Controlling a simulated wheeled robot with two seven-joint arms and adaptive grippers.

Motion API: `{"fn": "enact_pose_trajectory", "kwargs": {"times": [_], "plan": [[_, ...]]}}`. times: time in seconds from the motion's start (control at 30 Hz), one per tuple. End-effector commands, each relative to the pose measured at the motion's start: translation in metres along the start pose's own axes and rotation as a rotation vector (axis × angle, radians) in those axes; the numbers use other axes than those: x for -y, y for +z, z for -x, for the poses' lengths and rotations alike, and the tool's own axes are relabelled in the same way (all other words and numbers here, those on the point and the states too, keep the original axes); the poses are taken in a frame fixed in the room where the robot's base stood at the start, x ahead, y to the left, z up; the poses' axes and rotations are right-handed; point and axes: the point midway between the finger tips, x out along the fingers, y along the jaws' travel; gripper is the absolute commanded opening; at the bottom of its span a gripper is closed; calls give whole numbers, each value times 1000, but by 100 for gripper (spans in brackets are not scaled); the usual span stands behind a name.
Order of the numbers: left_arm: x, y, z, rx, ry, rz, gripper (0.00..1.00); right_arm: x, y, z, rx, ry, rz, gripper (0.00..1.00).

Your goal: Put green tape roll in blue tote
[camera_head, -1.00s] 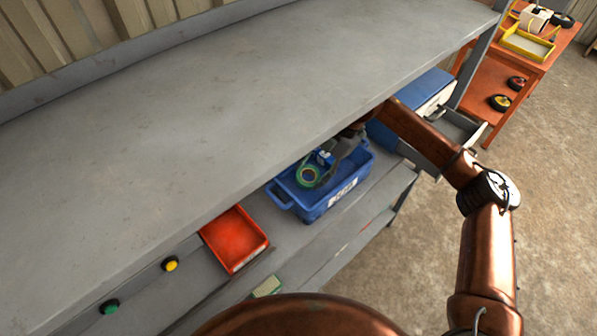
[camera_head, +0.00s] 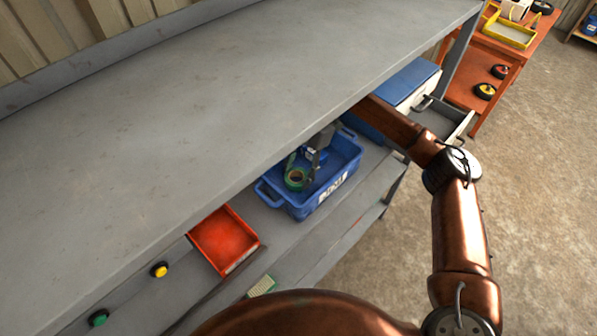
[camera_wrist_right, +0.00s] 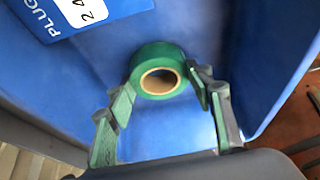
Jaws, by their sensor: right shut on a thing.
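The blue tote (camera_head: 312,205) stands on the shelf under the grey worktop, with a white label on its front. The green tape roll (camera_head: 296,179) is at the tote's left part, within its rim as seen from above. My right gripper (camera_head: 303,168) reaches down into the tote from under the worktop, shut on the roll. In the right wrist view the green roll (camera_wrist_right: 158,71) sits between the fingertips, with the tote's blue inside (camera_wrist_right: 200,30) around it. I cannot tell whether the roll touches the tote floor. My left gripper is not in view.
The worktop (camera_head: 200,110) overhangs the shelf. A red tray (camera_head: 224,240) stands left of the tote, a blue-lidded box (camera_head: 415,82) to its right. An orange table (camera_head: 485,65) stands at the back right.

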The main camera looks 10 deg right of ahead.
Motion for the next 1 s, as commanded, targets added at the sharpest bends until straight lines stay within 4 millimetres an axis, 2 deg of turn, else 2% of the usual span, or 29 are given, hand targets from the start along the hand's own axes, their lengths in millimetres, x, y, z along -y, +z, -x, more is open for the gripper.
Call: {"fn": "enact_pose_trajectory", "kwargs": {"times": [0.27,0.57,0.67,0.8,1.0], "plan": [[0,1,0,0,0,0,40,0,1,0,0,0,-1,65],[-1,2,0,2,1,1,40,0,0,1,0,0,-1,65],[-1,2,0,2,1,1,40,0,0,9,2,1,-2,65],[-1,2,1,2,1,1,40,0,0,33,2,4,-1,65],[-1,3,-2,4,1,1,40,0,45,50,0,2,-8,65]]}}
